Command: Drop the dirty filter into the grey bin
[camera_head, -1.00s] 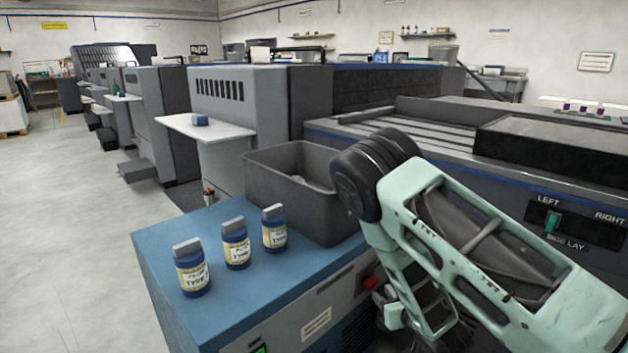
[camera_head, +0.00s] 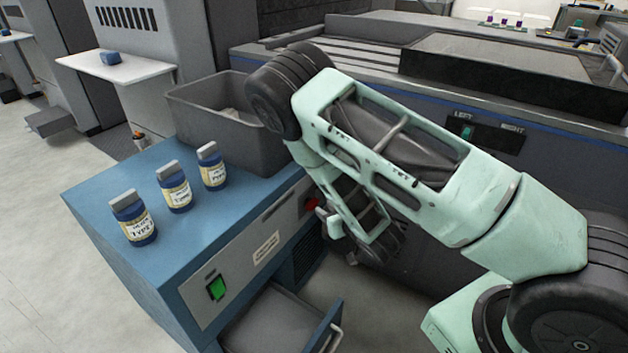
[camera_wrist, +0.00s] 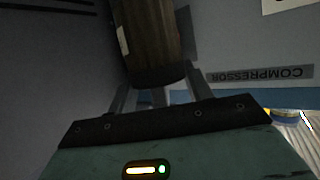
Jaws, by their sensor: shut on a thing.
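The dirty filter (camera_wrist: 148,42), a dark brown ribbed cylinder with a pale label, is between the fingers of my gripper (camera_wrist: 160,90) in the wrist view. My gripper is shut on it. The grey bin (camera_head: 232,142) stands on the back of the blue cabinet in the head view, its right part hidden by my arm. Some pale contents show inside it. In the head view my forearm hangs down to the right of the bin, beside the cabinet's front, and the filter cannot be made out there.
Three blue bottles with grey caps (camera_head: 174,188) stand on the blue cabinet top (camera_head: 120,180) left of the bin. Below, a drawer (camera_head: 285,325) is pulled out. A green switch (camera_head: 216,288) and a red knob (camera_head: 312,204) are on the cabinet front. A long press stands behind.

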